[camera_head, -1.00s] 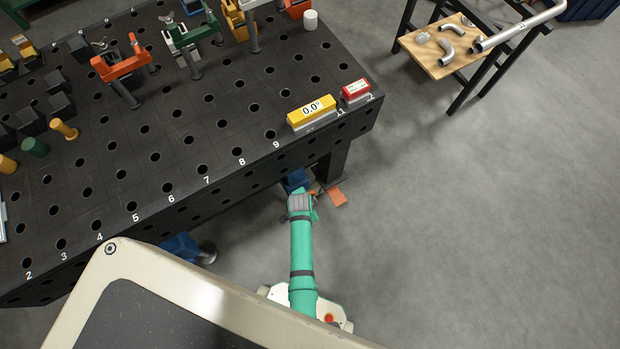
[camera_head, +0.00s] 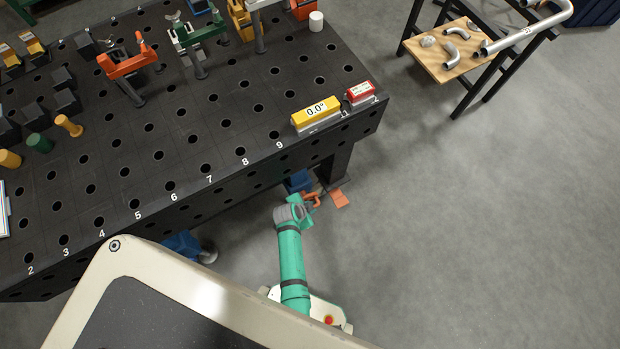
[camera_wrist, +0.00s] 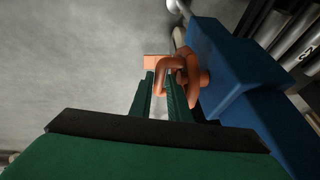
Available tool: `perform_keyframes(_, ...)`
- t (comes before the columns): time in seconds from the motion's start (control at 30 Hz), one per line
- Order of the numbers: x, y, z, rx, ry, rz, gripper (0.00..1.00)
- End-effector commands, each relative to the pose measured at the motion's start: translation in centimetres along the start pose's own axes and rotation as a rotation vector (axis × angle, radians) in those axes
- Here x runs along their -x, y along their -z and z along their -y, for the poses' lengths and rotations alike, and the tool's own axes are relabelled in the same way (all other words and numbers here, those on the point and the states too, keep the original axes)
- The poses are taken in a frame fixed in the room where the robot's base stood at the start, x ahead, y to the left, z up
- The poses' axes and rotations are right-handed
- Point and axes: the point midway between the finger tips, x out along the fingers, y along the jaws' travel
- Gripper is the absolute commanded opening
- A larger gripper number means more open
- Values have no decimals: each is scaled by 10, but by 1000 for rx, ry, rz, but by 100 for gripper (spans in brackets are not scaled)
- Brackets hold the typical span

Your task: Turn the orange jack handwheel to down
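The orange jack handwheel (camera_wrist: 190,78) is a ring mounted on the blue jack body (camera_wrist: 228,75) in the wrist view. My gripper (camera_wrist: 161,80) has two dark green fingers reaching to the ring's near left rim. One finger lies to the left of that rim and the other overlaps the ring's opening. A narrow gap shows between the fingers; I cannot tell whether they press on the rim. In the head view the handwheel (camera_head: 312,200) shows just right of my grey wrist, beside the blue jack (camera_head: 298,181) under the table corner. The fingers are hidden there.
The black perforated table (camera_head: 225,150) overhangs the jack. An orange foot plate (camera_head: 340,198) lies on the floor to its right. Another blue jack (camera_head: 182,244) stands further left. Open floor (camera_head: 470,230) lies to the right.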

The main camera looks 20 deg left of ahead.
Motion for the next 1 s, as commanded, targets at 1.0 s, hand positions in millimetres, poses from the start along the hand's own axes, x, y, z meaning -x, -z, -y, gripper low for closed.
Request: perform_keyframes(1.0, 99, 0, 1, 0, 1, 0, 20)
